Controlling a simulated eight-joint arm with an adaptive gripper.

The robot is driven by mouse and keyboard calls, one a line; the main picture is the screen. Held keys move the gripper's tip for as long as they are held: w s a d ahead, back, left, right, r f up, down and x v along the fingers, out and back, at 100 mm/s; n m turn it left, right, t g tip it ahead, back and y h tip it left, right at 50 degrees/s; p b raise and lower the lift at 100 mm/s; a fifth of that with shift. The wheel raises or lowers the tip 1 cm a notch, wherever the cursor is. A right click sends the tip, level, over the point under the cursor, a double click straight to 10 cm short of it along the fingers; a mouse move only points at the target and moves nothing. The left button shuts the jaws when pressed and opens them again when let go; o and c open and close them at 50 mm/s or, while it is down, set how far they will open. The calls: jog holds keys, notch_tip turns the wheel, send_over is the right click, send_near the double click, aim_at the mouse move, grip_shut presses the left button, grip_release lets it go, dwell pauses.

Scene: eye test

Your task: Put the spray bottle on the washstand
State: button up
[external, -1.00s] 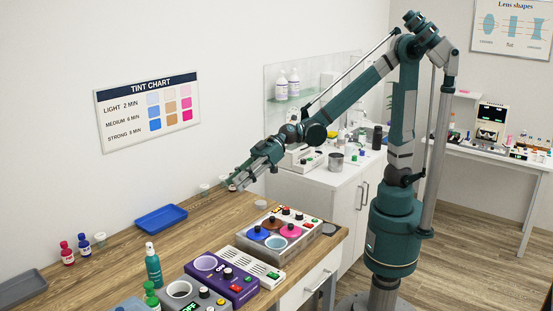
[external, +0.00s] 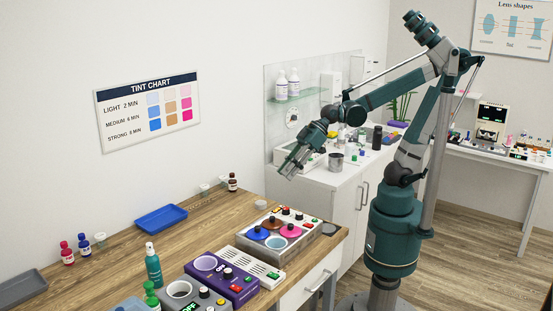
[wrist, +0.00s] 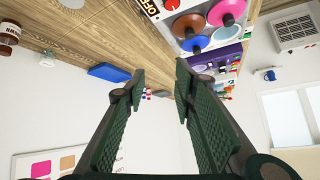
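The likely spray bottle is a teal bottle with a white spray head (external: 152,266), standing upright on the wooden table (external: 115,262) near the front. I cannot pick it out in the wrist view. I cannot tell for sure which thing is the washstand; a white cabinet (external: 338,200) with a glass back panel stands behind the table's right end. My gripper (external: 285,175) is in the air near the cabinet's left end, above the table's far end and well away from the teal bottle. In the wrist view my gripper (wrist: 160,72) is open, with nothing between its fingers.
On the table are a blue tray (external: 161,219), a grey tray (external: 20,288), a purple unit (external: 222,283) and a tint bath with coloured pots (external: 278,238). A small brown bottle (external: 232,183) stands at the far end. Items crowd the cabinet top. The table's left middle has bare wood.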

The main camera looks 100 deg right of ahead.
jog(key=s+d+f+m+h, duration=0.1)
jog(key=s+d+f+h, duration=0.1)
jog(key=s+d, duration=0.3)
jog(key=s+d+f+m+g+h, duration=0.1)
jog(key=s+d+f+m+h, duration=0.1)
jog(key=s+d, duration=0.4)
jog(key=s+f, duration=0.1)
jog(key=s, duration=0.3)
jog(key=shift+d+f+g, duration=0.25)
jog(key=shift+f+g, duration=0.05)
jog(key=shift+f, duration=0.1)
jog(key=shift+s, duration=0.1)
jog(key=shift+o, duration=1)
